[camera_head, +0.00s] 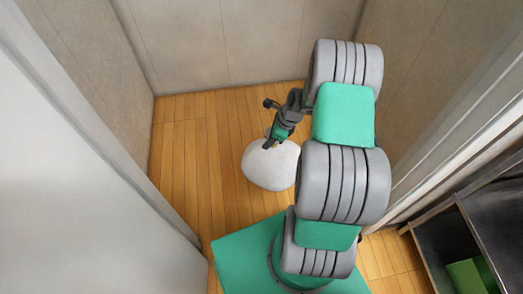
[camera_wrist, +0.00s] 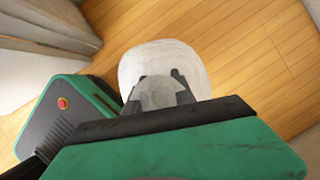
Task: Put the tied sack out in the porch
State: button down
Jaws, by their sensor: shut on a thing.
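The tied sack (camera_head: 270,167) is a white, rounded bag in a small walled space with a wooden floor. My gripper (camera_head: 268,143) is at its top and shut on it. In the wrist view the white sack (camera_wrist: 175,58) lies beyond my gripper (camera_wrist: 160,95), with a pale gathered part between the fingers. The sack's underside is hidden, so I cannot tell whether it touches the floor.
Beige walls (camera_head: 225,40) close the space at the back and sides. A pale panel (camera_head: 70,180) stands at the left. A dark shelf unit (camera_head: 480,235) with a green item (camera_head: 470,275) is at the lower right. Bare wooden floor (camera_head: 185,150) is free left of the sack.

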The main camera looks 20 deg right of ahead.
jog(key=f+b, duration=0.1)
jog(key=f, duration=0.1)
jog(key=f+b, duration=0.4)
jog(key=shift+w+d, duration=0.1)
jog(key=shift+w, duration=0.3)
jog(key=w+d+f+b, duration=0.1)
jog(key=d, duration=0.2)
jog(key=w+d+f+b, duration=0.1)
jog(key=d+f+b, duration=0.1)
jog(key=d, duration=0.1)
jog(key=w+d+f+b, duration=0.1)
jog(key=d, duration=0.2)
jog(key=shift+f, duration=0.4)
jog(key=w+d+f+b, duration=0.1)
jog(key=d+f+b, duration=0.3)
jog(key=f, duration=0.4)
jog(key=shift+w, duration=0.25)
jog(key=shift+f, duration=0.15)
jog(key=c, duration=1)
grip_release()
jog(key=shift+c, duration=0.2)
